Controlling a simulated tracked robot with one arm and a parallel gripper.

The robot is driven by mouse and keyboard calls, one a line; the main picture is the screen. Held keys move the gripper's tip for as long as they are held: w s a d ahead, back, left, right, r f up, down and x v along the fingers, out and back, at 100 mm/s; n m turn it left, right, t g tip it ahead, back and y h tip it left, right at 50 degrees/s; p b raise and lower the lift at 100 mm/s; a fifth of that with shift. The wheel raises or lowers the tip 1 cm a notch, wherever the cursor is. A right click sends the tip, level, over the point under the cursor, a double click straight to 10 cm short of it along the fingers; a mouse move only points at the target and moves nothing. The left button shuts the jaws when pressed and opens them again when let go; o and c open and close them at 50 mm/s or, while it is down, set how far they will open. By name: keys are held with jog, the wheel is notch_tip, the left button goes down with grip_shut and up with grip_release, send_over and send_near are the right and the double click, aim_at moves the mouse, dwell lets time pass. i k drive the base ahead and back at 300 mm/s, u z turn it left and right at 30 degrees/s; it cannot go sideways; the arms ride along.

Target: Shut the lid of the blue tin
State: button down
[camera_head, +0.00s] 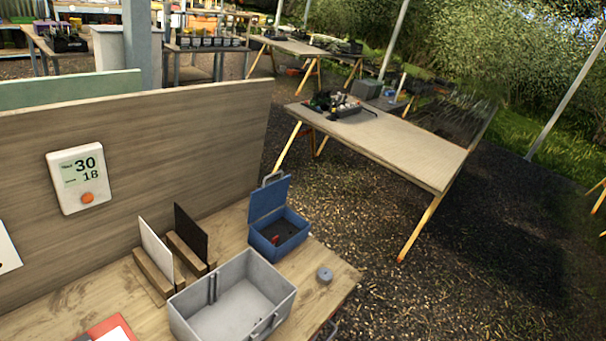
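The blue tin (283,241) stands on the wooden bench, near its right end, just behind a grey open box. Its blue lid (268,198) is hinged up and stands open, tilted slightly back, with a handle at its top edge. The dark inside of the tin shows, with a small red thing in it. My gripper is not in view.
The grey box (274,302) stands in front of the tin. Wooden blocks holding a white card (155,246) and a black card (190,232) stand to the left. A small grey round thing (324,275) lies right. A wooden panel (120,140) rises behind the bench.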

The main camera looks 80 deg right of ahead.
aim_at(264, 199)
jog(key=z, duration=1.6)
jog(key=k, duration=0.7)
jog(key=z, duration=0.65)
jog(key=i, duration=1.55)
jog(key=u, duration=0.4)
